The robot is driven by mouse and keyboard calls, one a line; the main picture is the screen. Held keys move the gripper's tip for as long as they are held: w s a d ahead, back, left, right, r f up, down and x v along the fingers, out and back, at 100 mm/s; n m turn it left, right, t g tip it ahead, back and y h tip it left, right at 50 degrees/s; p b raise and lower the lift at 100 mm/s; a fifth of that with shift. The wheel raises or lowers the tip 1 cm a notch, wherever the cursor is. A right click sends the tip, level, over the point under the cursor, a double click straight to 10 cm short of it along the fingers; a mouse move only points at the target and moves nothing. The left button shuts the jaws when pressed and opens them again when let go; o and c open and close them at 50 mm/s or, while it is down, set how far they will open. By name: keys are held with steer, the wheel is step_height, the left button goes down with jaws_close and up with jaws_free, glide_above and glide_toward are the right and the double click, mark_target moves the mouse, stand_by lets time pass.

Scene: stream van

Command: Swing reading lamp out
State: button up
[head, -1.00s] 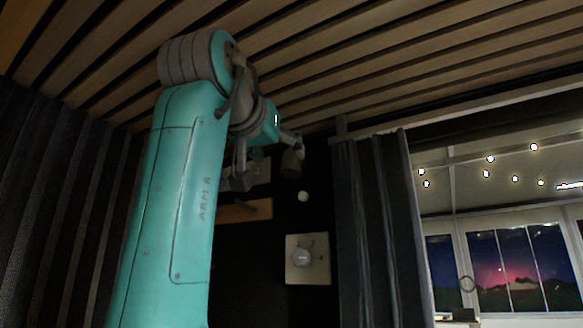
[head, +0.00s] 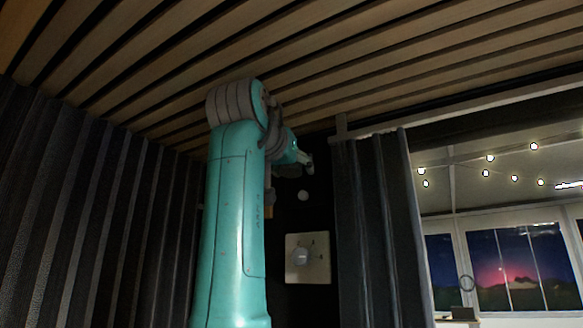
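My teal arm rises in the middle of the head view and bends away toward the dark back wall. Its far end, with my gripper (head: 309,167), is small, dark and partly behind my own arm links. I cannot make out the fingers or whether they are open. I cannot pick out the reading lamp with certainty; it may be hidden behind my arm or lost in the dark. A small pale round thing (head: 303,195) shows on the back wall just below my arm's end, apart from it in the picture.
A pale square plate with a round fitting (head: 321,270) is on the back wall below. Dark curtains hang at left (head: 95,215) and right (head: 372,230). The slatted ceiling (head: 380,70) is close above my arm. A window (head: 500,270) lies at far right.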

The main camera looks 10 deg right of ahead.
steer(key=c, duration=0.8)
steer(key=shift+s+a+r+g+y, duration=0.1)
steer(key=shift+s+g+y, duration=0.05)
steer(key=shift+g+y, duration=0.4)
steer(key=o, duration=1.2)
steer(key=shift+a, duration=0.1)
steer(key=v, duration=1.2)
